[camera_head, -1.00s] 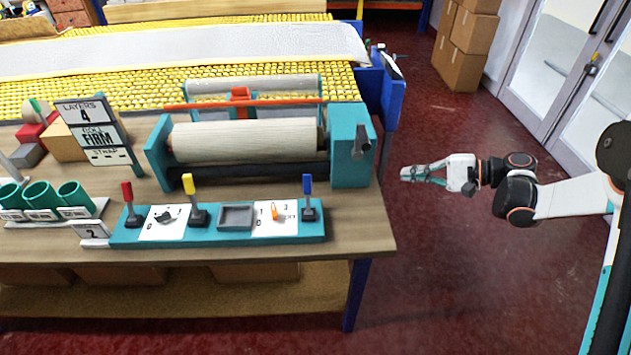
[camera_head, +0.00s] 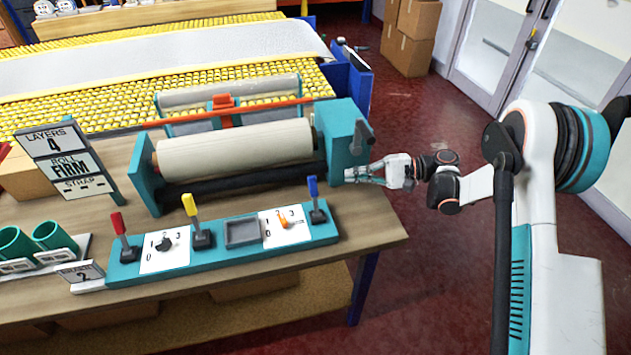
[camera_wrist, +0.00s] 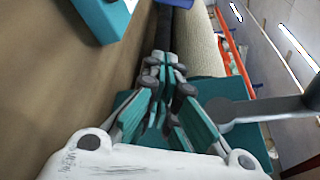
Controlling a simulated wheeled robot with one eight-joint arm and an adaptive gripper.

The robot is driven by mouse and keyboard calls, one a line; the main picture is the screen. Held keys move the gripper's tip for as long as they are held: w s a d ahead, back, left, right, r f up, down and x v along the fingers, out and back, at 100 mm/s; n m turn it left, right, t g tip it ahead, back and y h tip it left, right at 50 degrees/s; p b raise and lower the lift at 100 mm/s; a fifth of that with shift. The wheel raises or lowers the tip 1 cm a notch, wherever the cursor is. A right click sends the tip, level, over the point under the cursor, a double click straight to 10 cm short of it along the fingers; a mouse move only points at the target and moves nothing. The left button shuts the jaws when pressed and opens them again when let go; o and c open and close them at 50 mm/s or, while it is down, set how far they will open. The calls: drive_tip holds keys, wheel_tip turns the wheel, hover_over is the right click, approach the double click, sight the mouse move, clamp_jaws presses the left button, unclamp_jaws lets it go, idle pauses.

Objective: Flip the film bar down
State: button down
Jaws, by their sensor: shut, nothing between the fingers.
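The long orange-red bar (camera_head: 270,108), which looks like the film bar, runs raised across the back of the teal roll machine, behind the pale roll (camera_head: 235,150). An orange block (camera_head: 222,102) sits at its middle. In the wrist view the orange bar (camera_wrist: 236,52) shows beyond the roll (camera_wrist: 198,45). My gripper (camera_head: 350,174) is shut and empty, by the front of the machine's right teal end block (camera_head: 340,128), below the grey crank (camera_head: 361,138). It is apart from the bar. In the wrist view its fingertips (camera_wrist: 161,62) are close together; whether they touch the block is unclear.
A teal control panel (camera_head: 130,268) with red, yellow and blue levers lies along the bench front. A layers sign (camera_head: 62,160) and teal cups (camera_head: 50,237) stand left. A yellow roller table (camera_head: 90,115) is behind. The red floor (camera_head: 430,260) right of the bench is open.

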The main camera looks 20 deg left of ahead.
sight(313, 186)
drive_tip(key=b+x, duration=0.3)
drive_tip(key=x, duration=0.7)
drive_tip(key=shift+a+f, duration=0.1)
drive_tip(key=shift+f, duration=0.05)
drive_tip(key=s+d+r+b, duration=0.1)
drive_tip(key=s+d+r, duration=0.1)
drive_tip(key=s, duration=0.1)
drive_tip(key=shift+r+b, duration=0.15)
drive_tip(key=shift+b, duration=0.2)
drive_tip(key=shift+r, duration=0.1)
